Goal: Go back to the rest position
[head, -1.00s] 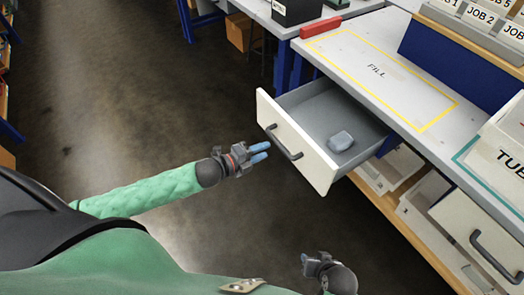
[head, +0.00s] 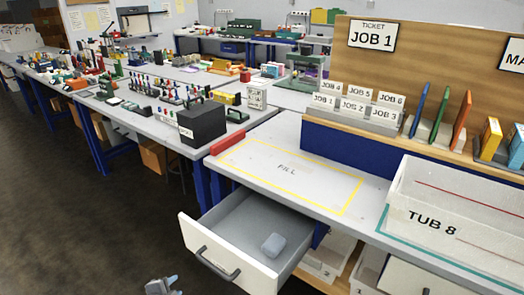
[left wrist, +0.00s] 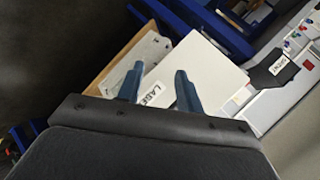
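My left gripper (head: 162,287) shows only in part at the bottom edge of the head view, in front of the open drawer (head: 228,269) and apart from it. In the left wrist view its two blue-grey fingers (left wrist: 158,77) stand apart with nothing gripped between them. Behind them, farther off, is a white surface with a partly hidden label. My right gripper is outside both views.
The floor (head: 90,230) at left is clear.

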